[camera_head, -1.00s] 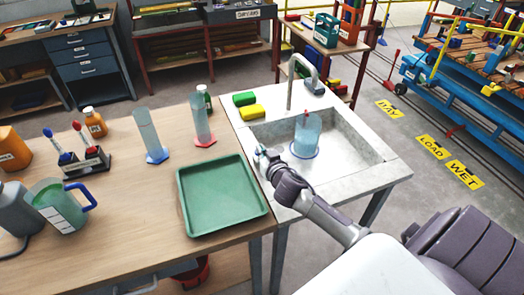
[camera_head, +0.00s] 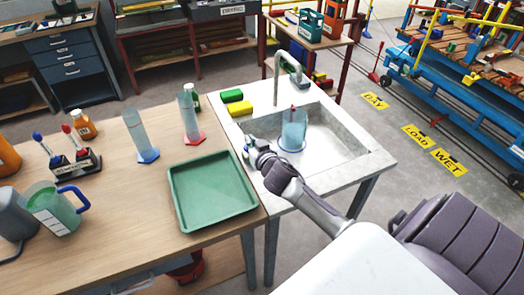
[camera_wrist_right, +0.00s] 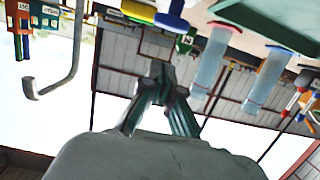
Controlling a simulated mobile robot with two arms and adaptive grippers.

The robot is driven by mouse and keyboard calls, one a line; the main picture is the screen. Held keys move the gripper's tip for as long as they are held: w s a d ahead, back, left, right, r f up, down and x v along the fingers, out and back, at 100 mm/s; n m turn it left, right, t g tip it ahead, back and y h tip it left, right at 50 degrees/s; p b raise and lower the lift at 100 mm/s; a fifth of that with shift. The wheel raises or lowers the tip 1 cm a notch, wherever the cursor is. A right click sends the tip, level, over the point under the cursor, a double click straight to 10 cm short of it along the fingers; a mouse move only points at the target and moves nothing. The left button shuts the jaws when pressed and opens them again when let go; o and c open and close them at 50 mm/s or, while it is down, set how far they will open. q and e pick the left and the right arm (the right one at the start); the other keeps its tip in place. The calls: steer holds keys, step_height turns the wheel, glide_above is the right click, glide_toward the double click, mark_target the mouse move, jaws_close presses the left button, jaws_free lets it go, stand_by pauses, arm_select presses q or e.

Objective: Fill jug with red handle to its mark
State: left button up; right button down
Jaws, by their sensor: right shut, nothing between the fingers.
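The clear bluish jug (camera_head: 293,133) stands upright in the sink basin, below the end of the tap spout. A red part, apparently its handle, shows near its top (camera_head: 292,112). Its mark and water level are too small to tell. My right gripper (camera_head: 249,146) is shut and empty at the left rim of the sink, apart from the jug and left of it. Its closed fingers (camera_wrist_right: 160,85) also show in the right wrist view with nothing between them. My left gripper is not in view.
The curved tap (camera_head: 278,75) rises behind the basin; it also shows in the wrist view (camera_wrist_right: 70,65). A green tray (camera_head: 210,225), tall cylinders (camera_head: 142,130) and a blue-handled jug (camera_head: 52,207) occupy the table.

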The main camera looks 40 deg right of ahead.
steer(key=b+v, duration=0.1)
steer(key=v, duration=0.8)
steer(key=shift+s, duration=0.25)
